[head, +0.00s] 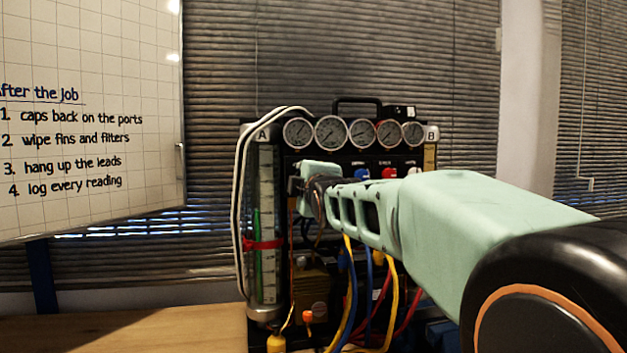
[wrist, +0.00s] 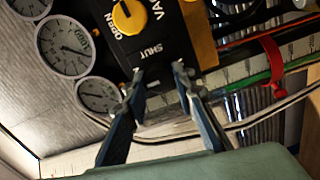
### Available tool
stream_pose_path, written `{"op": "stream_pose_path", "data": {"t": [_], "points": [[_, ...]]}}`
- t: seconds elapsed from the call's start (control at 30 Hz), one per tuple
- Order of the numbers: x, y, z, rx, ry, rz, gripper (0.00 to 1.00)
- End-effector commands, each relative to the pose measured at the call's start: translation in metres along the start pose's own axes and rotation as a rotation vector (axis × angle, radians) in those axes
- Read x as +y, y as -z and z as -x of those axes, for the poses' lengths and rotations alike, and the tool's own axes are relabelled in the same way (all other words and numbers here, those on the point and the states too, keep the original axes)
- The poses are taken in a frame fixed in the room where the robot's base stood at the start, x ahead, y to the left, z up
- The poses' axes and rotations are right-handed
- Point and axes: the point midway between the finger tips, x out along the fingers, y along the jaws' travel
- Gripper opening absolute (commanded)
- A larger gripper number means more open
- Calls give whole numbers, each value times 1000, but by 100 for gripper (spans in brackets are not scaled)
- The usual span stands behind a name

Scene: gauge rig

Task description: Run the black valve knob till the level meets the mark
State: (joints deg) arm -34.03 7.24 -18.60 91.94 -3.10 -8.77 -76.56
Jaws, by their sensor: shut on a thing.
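My gripper (head: 299,183) reaches the front of the gauge rig, just right of the clear level tube (head: 267,185). In the wrist view its two fingers (wrist: 159,80) are closed on the black valve knob (wrist: 157,79), which is dark and mostly hidden between them, below the word SHUT. A green column (head: 257,255) stands in the tube, beside a pale scale. A red band (head: 262,244) circles the tube as the mark. The green seems to extend above the band in the head view; its exact top is hard to read. The band also shows in the wrist view (wrist: 272,62).
A yellow knob (wrist: 128,15) marked OPEN, SHUT and VAC is close to my fingers. Several round gauges (head: 330,132) line the rig's top. White hoses (head: 237,215) run beside the tube, and coloured leads (head: 393,295) hang below my arm. A whiteboard (head: 90,150) stands left.

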Motion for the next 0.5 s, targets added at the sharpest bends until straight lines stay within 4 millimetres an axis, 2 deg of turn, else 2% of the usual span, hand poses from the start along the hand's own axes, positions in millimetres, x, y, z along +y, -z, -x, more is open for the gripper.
{"op": "stream_pose_path", "data": {"t": [0.07, 0.1, 0.2, 0.23, 0.5], "points": [[4, 0, 0, 1, -7, 1, 0], [4, 0, 0, 1, -7, 1, 28], [3, 0, 0, 1, -6, 0, 39], [3, 0, 0, 1, -6, 0, 42], [1, 0, 1, 1, -3, -1, 42]]}}
